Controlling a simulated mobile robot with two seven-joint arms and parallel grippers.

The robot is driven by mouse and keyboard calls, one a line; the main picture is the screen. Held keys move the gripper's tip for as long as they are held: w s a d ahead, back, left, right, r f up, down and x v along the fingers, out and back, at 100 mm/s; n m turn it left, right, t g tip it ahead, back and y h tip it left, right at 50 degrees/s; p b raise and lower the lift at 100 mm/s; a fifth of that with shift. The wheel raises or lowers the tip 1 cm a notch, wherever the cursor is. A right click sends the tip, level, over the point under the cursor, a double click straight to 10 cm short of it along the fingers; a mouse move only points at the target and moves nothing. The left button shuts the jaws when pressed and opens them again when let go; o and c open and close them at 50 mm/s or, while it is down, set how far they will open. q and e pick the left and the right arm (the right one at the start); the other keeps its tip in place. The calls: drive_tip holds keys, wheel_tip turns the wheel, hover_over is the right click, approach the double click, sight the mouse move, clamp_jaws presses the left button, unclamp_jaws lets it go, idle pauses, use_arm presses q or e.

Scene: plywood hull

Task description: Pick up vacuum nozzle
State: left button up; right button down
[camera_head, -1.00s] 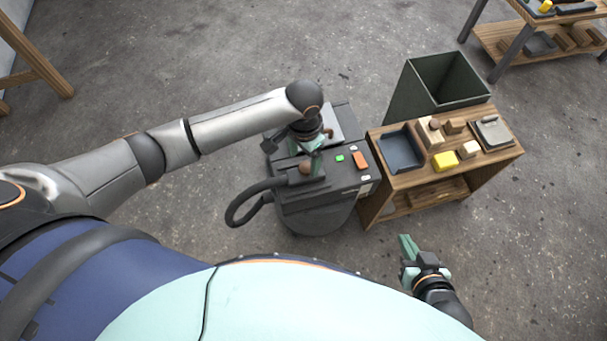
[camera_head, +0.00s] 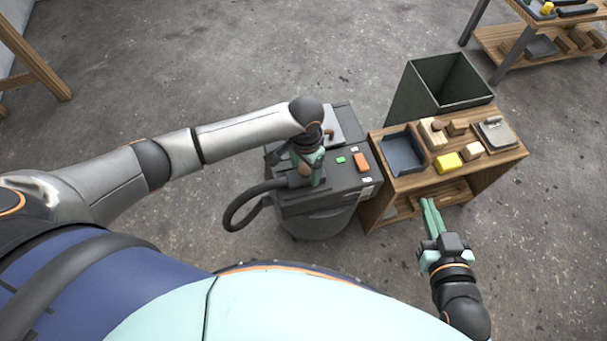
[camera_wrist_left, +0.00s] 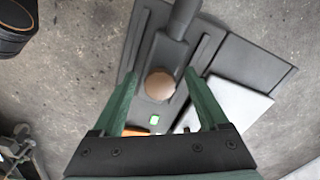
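The vacuum is a dark grey box-shaped machine (camera_head: 318,222) with a green and an orange button on top. Its nozzle lies on the top at the end of a black hose (camera_head: 236,212), with a round brown knob (camera_wrist_left: 160,85) on it. My left gripper (camera_head: 308,176) is over the nozzle. In the left wrist view the left fingers (camera_wrist_left: 158,95) are open, one on each side of the knob, with gaps visible. Contact cannot be told. My right gripper (camera_head: 430,212) is in front of the wooden bench, its green fingers close together, and appears empty.
A wooden bench (camera_head: 402,182) stands right of the vacuum, carrying a dark tray (camera_head: 402,153), a yellow block (camera_head: 448,163) and wooden pieces. A dark open bin (camera_head: 408,98) stands behind it. Another worktable (camera_head: 512,50) is at the far right.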

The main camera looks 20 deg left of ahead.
use_arm(q)
clamp_jaws()
idle(0.4)
drive_tip(key=shift+r, duration=0.15)
use_arm(e)
drive_tip(key=shift+f, duration=0.1)
